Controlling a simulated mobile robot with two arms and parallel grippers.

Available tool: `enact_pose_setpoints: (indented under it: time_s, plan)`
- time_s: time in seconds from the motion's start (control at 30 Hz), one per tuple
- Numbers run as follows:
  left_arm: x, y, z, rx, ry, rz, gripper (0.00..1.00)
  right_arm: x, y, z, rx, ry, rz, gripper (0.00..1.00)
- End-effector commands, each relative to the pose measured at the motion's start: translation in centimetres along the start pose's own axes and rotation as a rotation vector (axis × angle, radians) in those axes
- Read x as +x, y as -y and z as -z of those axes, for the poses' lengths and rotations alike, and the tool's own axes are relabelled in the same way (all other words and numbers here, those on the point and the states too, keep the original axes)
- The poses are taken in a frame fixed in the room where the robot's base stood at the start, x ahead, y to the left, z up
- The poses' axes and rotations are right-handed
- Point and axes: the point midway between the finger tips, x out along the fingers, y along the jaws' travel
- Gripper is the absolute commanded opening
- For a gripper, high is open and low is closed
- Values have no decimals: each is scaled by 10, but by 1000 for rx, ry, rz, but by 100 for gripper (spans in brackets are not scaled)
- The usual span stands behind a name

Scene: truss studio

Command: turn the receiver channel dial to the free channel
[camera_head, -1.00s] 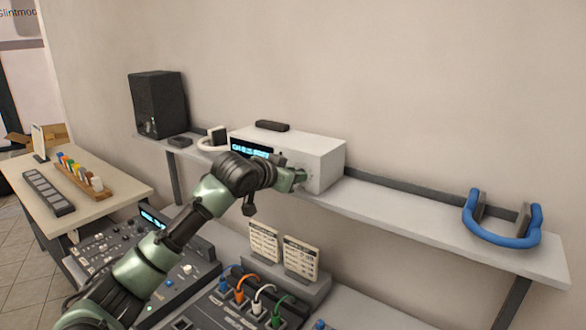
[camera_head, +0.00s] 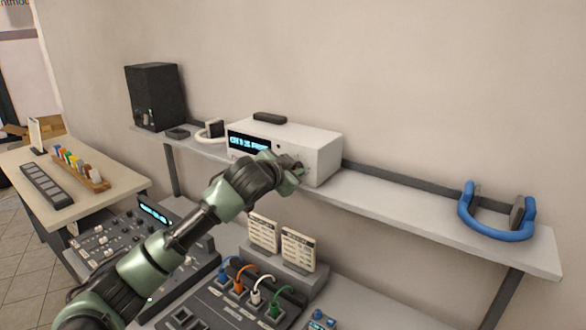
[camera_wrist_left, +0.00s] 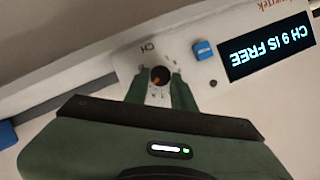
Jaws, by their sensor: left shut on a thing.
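The receiver (camera_head: 318,150) is a white box on the wall shelf, with a dark display (camera_head: 248,141) on its front. In the left wrist view the display (camera_wrist_left: 268,48) appears upside down and reads "CH 9 IS FREE". The channel dial (camera_wrist_left: 160,76) is a small dark round knob with an orange mark, beside the printed letters "CH". My left gripper (camera_head: 297,168) is at the right part of the receiver's front. In the left wrist view its green fingers (camera_wrist_left: 160,88) are shut on the dial, one on each side. My right gripper is not in view.
A blue button (camera_wrist_left: 203,50) sits between dial and display. Blue headphones (camera_head: 497,220) rest at the shelf's right, a black speaker (camera_head: 155,97) at its left.

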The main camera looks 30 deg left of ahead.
Motion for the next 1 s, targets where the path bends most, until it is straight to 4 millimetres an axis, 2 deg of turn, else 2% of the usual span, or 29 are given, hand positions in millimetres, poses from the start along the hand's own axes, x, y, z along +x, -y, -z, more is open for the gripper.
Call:
enact_pose_setpoints:
  time_s: [0.03, 0.17, 0.2, 0.27, 0.67, 1.0]
  plan:
    - [2, -5, -6, 0, 13, -9, 0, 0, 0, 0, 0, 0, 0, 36]
    - [2, -5, -6, 0, 13, -9, 0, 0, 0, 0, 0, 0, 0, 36]
    - [2, -5, -6, -1, 13, -9, 30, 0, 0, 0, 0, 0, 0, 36]
    - [2, -4, -5, -1, 12, -9, 47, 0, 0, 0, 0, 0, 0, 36]
    - [-5, -2, -3, -1, 4, -2, 47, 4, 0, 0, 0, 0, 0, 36]
    - [-59, -3, -5, 0, 4, -4, 47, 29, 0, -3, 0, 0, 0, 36]
